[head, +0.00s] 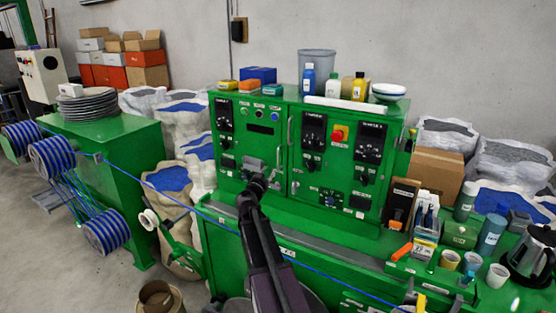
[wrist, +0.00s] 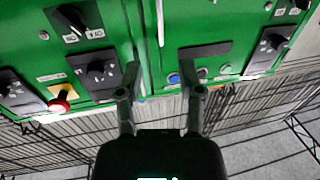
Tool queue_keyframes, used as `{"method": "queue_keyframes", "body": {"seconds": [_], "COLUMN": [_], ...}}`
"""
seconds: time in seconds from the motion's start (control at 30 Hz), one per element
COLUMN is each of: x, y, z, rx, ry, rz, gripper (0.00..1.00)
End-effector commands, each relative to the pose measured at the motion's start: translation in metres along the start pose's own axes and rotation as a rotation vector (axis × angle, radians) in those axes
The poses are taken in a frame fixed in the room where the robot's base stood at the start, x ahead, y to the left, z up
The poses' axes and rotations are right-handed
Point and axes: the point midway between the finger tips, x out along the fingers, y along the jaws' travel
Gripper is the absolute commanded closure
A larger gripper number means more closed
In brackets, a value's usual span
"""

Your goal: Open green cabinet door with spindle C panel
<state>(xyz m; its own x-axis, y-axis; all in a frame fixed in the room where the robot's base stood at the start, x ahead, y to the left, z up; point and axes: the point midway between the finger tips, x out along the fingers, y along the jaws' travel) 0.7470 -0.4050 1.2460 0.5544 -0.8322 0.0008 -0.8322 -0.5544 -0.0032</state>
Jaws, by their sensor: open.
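The green cabinet (head: 345,192) stands on the green machine in the head view, with black control panels on its doors. The left door carries one panel (head: 224,115); the right door carries a middle panel (head: 313,132) and a right panel (head: 370,142). The panel letters are too small to read, so I cannot tell which is spindle C. Slim vertical handles flank the door seam, one of them a pale handle (head: 290,131), also in the wrist view (wrist: 160,22). My gripper (head: 258,182) is open and empty, before the left door's lower part; its spread fingers (wrist: 162,80) also show in the wrist view.
Bottles (head: 309,80), a grey bin (head: 317,62) and bowls (head: 388,91) stand on the cabinet. A blue cable (head: 330,273) runs across in front of the machine. Cups, cans and a kettle (head: 531,254) crowd the right side. Sacks (head: 190,110) stand behind at left.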

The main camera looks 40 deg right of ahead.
Motion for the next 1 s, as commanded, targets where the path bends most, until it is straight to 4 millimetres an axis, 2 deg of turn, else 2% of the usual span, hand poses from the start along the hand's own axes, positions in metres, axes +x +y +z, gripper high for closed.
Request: {"method": "queue_keyframes", "body": {"seconds": [0.17, 0.37, 1.0], "x": [0.006, 0.024, 0.117], "y": [0.0, 0.0, -0.001], "z": [0.0, 0.0, 0.0], "rx": [0.0, 0.0, 0.0], "ry": [0.0, -0.001, -0.001], "rz": [0.001, 0.003, 0.002], "gripper": [0.52, 0.52, 0.52]}}
